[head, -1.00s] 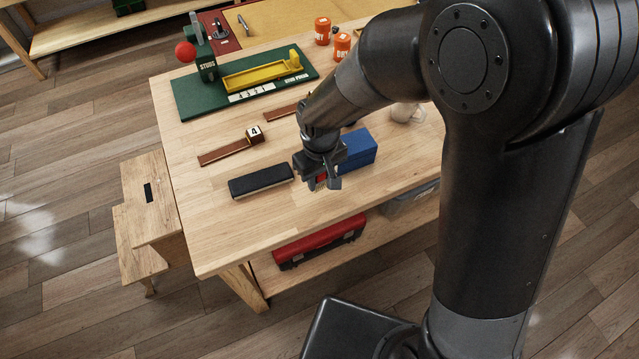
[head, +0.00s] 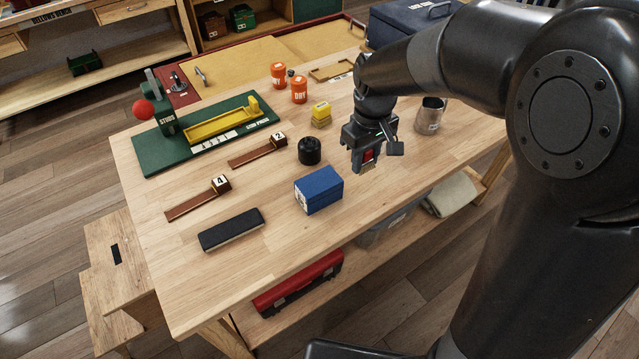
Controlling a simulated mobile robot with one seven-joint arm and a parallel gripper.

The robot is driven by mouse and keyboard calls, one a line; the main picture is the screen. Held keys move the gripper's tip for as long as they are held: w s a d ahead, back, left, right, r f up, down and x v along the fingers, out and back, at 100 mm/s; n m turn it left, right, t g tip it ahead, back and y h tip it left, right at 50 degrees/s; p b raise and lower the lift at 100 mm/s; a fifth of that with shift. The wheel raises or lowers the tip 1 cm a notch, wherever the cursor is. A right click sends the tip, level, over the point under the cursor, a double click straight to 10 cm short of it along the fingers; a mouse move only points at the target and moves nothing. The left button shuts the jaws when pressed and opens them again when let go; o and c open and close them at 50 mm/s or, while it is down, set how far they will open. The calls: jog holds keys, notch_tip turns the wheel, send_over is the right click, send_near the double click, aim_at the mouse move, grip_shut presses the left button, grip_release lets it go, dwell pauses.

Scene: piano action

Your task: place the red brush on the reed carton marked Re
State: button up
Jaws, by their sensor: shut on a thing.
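My gripper (head: 372,156) is shut on the red brush (head: 367,157), which hangs between the fingers and is partly hidden by them. It is above the right part of the wooden table, right of a blue box (head: 318,190) and apart from it. The blue box has a white label on its left end, too small to read. A small yellow box (head: 321,113) stands farther back, left of my gripper, with a pale label I cannot read. I cannot tell which box is the carton marked Re.
A black round pot (head: 309,150) stands behind the blue box. A metal cup (head: 430,115) is right of my gripper. A black bar-shaped block (head: 231,229) lies front left. Two orange tubs (head: 299,90) stand at the back. The table front around the blue box is clear.

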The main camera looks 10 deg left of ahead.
jog(key=shift+w+d+r, duration=0.35)
jog(key=shift+w+r, duration=0.15)
jog(key=shift+w, duration=0.15)
jog(key=shift+w+a, duration=0.2)
send_over(319, 181)
notch_tip(319, 181, down, 7)
jog(key=shift+s+r, duration=0.1)
jog(key=shift+r, duration=0.05)
jog(key=shift+f, duration=1.95)
jog(key=shift+f, duration=0.1)
jog(key=o, duration=1)
jog(key=shift+c, duration=0.2)
